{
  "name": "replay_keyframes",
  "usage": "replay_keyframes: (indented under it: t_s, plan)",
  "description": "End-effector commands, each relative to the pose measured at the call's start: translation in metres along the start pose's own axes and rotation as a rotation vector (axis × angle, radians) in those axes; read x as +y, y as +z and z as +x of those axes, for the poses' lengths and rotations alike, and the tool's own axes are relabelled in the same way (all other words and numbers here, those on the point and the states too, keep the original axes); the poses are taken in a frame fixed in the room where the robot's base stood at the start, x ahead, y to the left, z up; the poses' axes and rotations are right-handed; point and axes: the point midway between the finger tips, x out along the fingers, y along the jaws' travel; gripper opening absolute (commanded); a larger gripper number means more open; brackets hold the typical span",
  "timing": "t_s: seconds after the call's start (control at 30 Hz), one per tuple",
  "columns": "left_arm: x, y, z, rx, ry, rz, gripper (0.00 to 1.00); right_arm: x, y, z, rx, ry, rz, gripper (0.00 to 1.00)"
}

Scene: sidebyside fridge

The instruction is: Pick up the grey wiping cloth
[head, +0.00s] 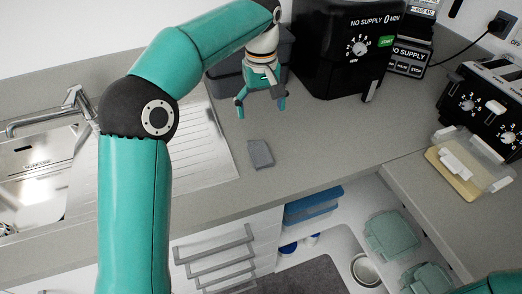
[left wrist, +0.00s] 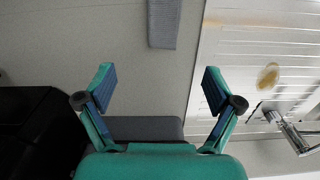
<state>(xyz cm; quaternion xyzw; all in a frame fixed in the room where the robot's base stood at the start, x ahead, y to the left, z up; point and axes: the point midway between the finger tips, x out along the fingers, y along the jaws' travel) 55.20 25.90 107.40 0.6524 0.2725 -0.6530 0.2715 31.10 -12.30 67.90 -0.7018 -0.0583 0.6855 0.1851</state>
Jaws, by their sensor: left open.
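The grey wiping cloth (head: 260,154) lies flat on the grey counter, just right of the sink's drainboard. It also shows at the top edge of the left wrist view (left wrist: 163,22), where part of it is cut off. My left gripper (head: 261,108) is open and empty above the counter, behind the cloth in the head view. In the left wrist view its two fingers (left wrist: 156,92) are spread wide, with the cloth beyond them and apart from them. My right gripper is not in view; only a bit of teal shows at the lower right corner of the head view.
A dark grey bin (head: 226,86) stands close behind my left gripper. A black air fryer (head: 318,45) stands to its right. The sink (head: 30,165) and tap (head: 62,112) lie to the left. Below the counter's front edge are drawers (head: 225,262) and an open compartment. Counter right of the cloth is clear.

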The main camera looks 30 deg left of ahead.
Motion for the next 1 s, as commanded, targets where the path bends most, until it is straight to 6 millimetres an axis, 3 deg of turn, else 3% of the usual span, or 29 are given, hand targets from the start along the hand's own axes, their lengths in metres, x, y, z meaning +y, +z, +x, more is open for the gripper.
replay_keyframes:
  t_s: [0.1,0.33,0.67,1.0]
  plan:
    - [-0.004,-0.001,0.028,-0.004,-0.005,-0.007,0.92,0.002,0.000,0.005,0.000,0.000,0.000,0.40]
    - [-0.005,-0.001,0.074,-0.004,-0.003,-0.009,0.92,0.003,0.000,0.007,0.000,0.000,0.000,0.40]
    - [-0.006,0.000,0.098,-0.002,-0.002,-0.009,0.92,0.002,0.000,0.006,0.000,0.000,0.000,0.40]
    - [-0.007,0.006,0.141,-0.003,-0.002,-0.010,0.92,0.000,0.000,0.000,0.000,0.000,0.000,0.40]
